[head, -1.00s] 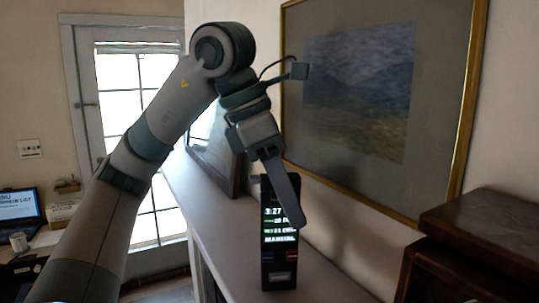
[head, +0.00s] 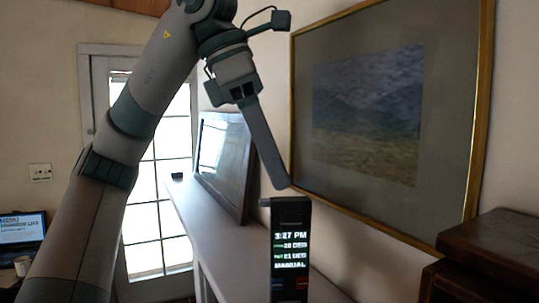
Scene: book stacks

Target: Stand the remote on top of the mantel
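The remote (head: 290,240) is a dark upright block with a lit screen reading 3:27 PM. It stands on the white mantel (head: 215,225), near the wall; its lower end is cut off by the picture's edge. My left gripper (head: 286,186) is above the remote, with one long finger pointing down and its tip just over the remote's top. The finger does not overlap the remote. The other finger is not clearly seen, so the opening cannot be judged. My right gripper is not in view.
A framed panel (head: 224,160) leans on the mantel farther back, with a small dark object (head: 177,176) beyond it. A large gold-framed picture (head: 365,115) hangs on the wall. Dark wooden boxes (head: 490,240) stand at the right. A laptop (head: 22,235) is at the far left.

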